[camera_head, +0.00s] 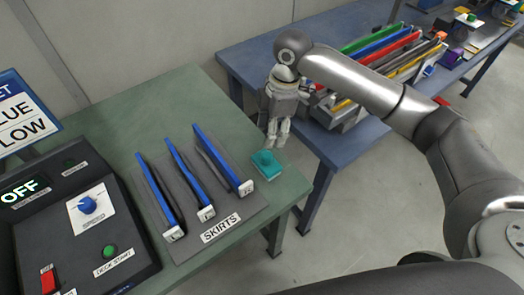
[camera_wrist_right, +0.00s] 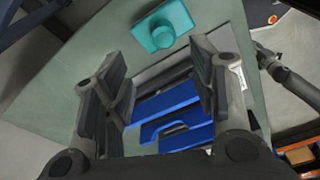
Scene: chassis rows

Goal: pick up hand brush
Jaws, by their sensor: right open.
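The hand brush appears to be the small teal block with a round knob (camera_head: 266,164), lying near the right edge of the green table (camera_head: 215,85). In the right wrist view the brush (camera_wrist_right: 163,24) lies just past the fingertips, near the top. My right gripper (camera_head: 273,138) points down, above and just behind the brush in the head view. My left gripper is not in view.
A rack labelled SKIRTS (camera_head: 222,226) with several blue panels stands left of the brush. A control console (camera_head: 85,235) is at the far left. A blue table (camera_head: 262,58) with coloured panels stands behind, across a gap. Green tabletop behind the rack is clear.

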